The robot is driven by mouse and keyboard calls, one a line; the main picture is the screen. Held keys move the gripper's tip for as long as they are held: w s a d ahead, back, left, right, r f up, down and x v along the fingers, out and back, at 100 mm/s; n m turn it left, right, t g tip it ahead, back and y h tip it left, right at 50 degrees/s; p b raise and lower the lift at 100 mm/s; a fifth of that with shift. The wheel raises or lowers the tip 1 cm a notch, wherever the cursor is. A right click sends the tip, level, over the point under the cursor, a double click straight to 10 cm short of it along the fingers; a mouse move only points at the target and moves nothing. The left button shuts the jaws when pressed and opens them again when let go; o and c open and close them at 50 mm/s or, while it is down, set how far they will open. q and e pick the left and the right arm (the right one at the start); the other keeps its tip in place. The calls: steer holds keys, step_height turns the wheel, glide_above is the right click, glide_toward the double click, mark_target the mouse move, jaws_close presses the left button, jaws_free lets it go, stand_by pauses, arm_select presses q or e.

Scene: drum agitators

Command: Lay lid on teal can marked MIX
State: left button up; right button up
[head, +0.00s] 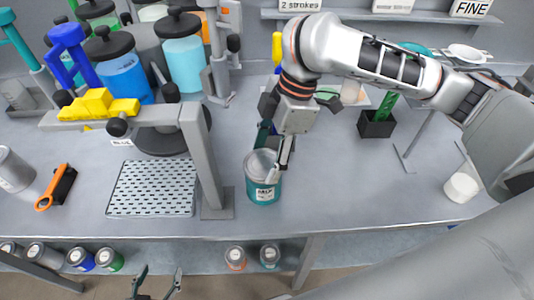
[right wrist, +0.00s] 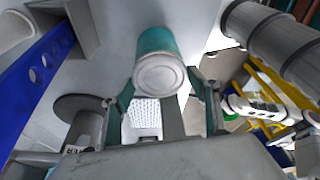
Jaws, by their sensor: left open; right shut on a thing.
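The teal can marked MIX (head: 264,190) stands upright on the grey bench, with its label facing the front. A pale silver round lid (right wrist: 158,77) shows at the can's mouth in the right wrist view, with the teal can wall (right wrist: 157,40) behind it. My left gripper (head: 155,284) is open and empty, low in front of the bench.
A grey post (head: 203,155) with a yellow-topped arm stands close left of the can, beside a perforated mat (head: 153,188). Blue and teal drums (head: 184,65) stand behind. A white cup (head: 461,187) is at the right. Bench between cup and can is clear.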

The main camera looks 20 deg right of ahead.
steer(key=o, duration=1.3)
steer(key=shift+r, duration=0.1)
steer(key=shift+r, duration=3.4)
